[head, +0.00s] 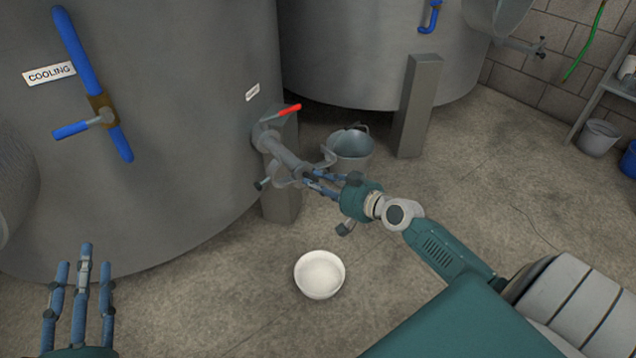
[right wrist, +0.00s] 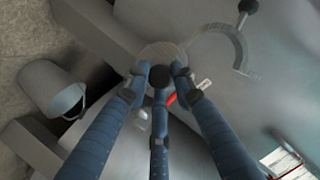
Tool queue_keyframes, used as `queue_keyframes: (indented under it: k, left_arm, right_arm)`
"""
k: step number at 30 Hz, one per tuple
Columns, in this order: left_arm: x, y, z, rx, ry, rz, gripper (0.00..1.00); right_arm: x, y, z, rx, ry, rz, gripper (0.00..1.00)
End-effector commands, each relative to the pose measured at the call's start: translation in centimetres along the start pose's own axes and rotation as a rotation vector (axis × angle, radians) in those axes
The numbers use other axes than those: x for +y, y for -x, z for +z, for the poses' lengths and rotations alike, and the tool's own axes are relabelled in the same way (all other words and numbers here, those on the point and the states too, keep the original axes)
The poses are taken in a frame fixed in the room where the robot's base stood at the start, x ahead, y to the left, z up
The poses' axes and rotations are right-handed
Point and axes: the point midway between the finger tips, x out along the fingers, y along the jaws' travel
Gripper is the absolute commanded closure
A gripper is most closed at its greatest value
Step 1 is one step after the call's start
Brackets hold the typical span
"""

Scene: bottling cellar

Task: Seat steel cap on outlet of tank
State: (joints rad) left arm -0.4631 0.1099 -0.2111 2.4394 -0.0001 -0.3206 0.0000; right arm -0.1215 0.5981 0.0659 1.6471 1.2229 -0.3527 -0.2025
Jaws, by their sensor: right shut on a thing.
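The steel tank (head: 180,130) stands at the left. Its outlet pipe (head: 287,155), with a red lever (head: 288,110), points down toward the right. Curved clamp parts hang open at its end; one curved piece with a black knob also shows in the right wrist view (right wrist: 240,50). My right gripper (head: 314,181) is at the pipe's end, its fingers closed around a round grey disc, seemingly the steel cap (right wrist: 155,52). Whether the cap touches the outlet is hidden by the fingers. My left gripper (head: 80,262) is empty at the lower left, fingers apart.
A metal bucket (head: 350,150) stands behind the outlet, and a white bowl (head: 320,274) lies on the floor below. A grey post (head: 418,105) and a second tank (head: 370,50) stand behind. The floor at the right centre is clear.

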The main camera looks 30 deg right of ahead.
Motion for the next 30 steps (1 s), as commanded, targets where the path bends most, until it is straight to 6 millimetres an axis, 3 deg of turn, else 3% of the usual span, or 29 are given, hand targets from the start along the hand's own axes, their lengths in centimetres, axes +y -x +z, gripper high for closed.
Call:
queue_keyframes:
  k: [13, 14, 17, 26, 30]
  left_arm:
    - [0.1, 0.0, -0.3, 0.013, 0.001, 0.001, 0.6]
    - [0.1, 0.0, -0.3, 0.013, 0.001, 0.001, 0.6]
    - [0.1, 0.0, -0.3, 0.013, 0.001, 0.001, 0.6]
    - [0.1, 0.0, -0.1, 0.009, 0.001, 0.001, 0.6]
    - [0.1, 0.0, -0.2, 0.01, 0.001, 0.001, 0.6]
  right_arm:
    - [0.0, 0.0, 0.0, 0.0, 0.0, 0.0, 1.0]
    - [0.1, 0.0, 0.0, 0.0, 0.0, 0.001, 0.73]
    - [0.1, 0.0, 0.0, 0.0, 0.0, 0.001, 0.54]
    - [0.1, 0.1, 0.1, -0.002, 0.0, 0.001, 0.53]
    - [0.2, 1.0, 0.2, -0.003, 0.0, 0.002, 0.53]
